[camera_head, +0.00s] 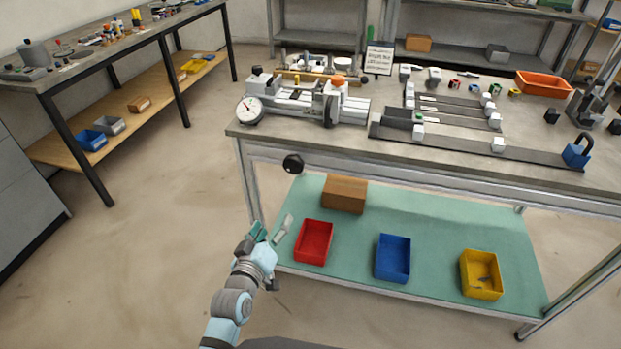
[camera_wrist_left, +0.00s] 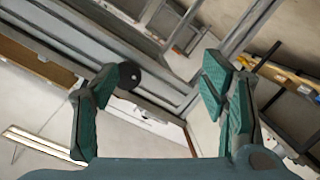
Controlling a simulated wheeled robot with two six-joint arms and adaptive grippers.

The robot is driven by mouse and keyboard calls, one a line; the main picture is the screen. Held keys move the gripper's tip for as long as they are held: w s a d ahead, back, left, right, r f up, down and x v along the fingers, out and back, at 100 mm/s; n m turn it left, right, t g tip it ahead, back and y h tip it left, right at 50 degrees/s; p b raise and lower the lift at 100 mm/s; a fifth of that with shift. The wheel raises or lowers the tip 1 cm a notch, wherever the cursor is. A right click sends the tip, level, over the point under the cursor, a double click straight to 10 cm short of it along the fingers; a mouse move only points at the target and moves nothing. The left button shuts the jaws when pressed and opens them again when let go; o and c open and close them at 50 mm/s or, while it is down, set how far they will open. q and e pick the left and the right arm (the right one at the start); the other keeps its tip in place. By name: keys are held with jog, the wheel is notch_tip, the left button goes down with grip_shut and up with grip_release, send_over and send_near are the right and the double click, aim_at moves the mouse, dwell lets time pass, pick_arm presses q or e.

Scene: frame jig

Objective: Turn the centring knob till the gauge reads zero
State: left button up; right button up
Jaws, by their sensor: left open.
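The black centring knob (camera_head: 293,164) sits on the front edge of the workbench, near its left end. It also shows in the left wrist view (camera_wrist_left: 129,75), just beside the left-hand finger in the picture. The round white gauge (camera_head: 250,109) stands at the left end of the bench fixture (camera_head: 310,103); its reading is too small to tell. My left gripper (camera_head: 272,231) is open and empty, below the knob in the head view and apart from it. In the left wrist view its green-padded fingers (camera_wrist_left: 160,85) are spread wide. My right gripper is not in view.
The workbench top (camera_head: 350,143) carries rails, white blocks and an orange tray (camera_head: 543,84). Its lower green shelf (camera_head: 345,238) holds a brown box (camera_head: 345,193) and red, blue and yellow bins. Open floor lies left of the bench.

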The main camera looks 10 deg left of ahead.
pick_arm(q)
jog(key=t, duration=0.2)
send_near(292, 169)
jog(key=shift+n, duration=0.4)
jog(key=w+b, duration=0.1)
jog(key=w, duration=0.2)
jog(key=w+b, duration=0.2)
jog(key=w, duration=0.1)
jog(key=w+b, duration=0.1)
jog(key=w, duration=0.3)
jog(key=shift+w+d+r, duration=0.1)
jog(key=shift+d, duration=0.3)
jog(key=shift+w+r+b, duration=0.1)
jog(key=shift+w+b, duration=0.25)
jog(key=shift+w, duration=0.05)
jog(key=c, duration=1.2)
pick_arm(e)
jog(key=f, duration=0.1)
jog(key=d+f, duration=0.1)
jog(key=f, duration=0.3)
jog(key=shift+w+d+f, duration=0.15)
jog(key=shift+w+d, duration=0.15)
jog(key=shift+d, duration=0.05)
